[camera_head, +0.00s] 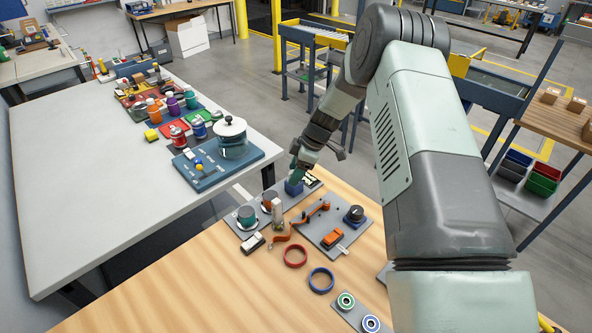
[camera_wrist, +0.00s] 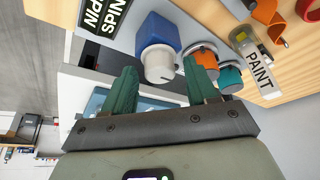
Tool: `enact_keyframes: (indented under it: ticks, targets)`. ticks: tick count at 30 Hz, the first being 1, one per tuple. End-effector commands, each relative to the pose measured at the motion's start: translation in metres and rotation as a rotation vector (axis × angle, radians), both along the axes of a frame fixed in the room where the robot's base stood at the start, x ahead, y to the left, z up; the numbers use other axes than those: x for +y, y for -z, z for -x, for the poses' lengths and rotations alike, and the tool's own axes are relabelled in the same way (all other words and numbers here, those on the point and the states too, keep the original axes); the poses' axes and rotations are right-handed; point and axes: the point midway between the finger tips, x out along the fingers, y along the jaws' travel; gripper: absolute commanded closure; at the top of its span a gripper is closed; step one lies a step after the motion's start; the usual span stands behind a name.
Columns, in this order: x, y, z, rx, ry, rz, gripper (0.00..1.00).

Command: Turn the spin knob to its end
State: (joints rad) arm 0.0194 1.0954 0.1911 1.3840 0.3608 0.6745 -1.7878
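The spin knob (camera_wrist: 160,64) is white with a dark mark on its face and sits on a blue block (camera_wrist: 157,31). The black SPIN label (camera_wrist: 103,15) lies beside it. In the head view the blue block (camera_head: 294,188) shows at the table's far end, and my gripper hides the white knob. My gripper (camera_head: 298,166) is above the block. In the wrist view its two teal fingers (camera_wrist: 160,66) are open, one each side of the knob, with a gap showing on both sides. I cannot tell how deep the fingertips reach along it.
Close to the knob stand orange and teal round parts (camera_wrist: 230,78) and an upright piece labelled PAINT (camera_wrist: 257,62). A grey board (camera_head: 333,225) with a black knob (camera_head: 355,214) and orange parts lies nearer. Red (camera_head: 295,256) and blue (camera_head: 321,280) rings lie on the wooden table.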

Motion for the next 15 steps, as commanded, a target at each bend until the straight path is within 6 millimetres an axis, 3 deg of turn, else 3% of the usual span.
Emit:
enact_keyframes:
  ticks: [1,10,15]
  targets:
    - [-0.0001,-0.0002,0.0000,0.000,0.000,0.000,0.51]
    - [-0.0002,-0.0003,0.0000,0.000,0.000,0.000,0.95]
    - [-0.0004,-0.0005,0.0001,0.000,0.009,0.000,0.96]
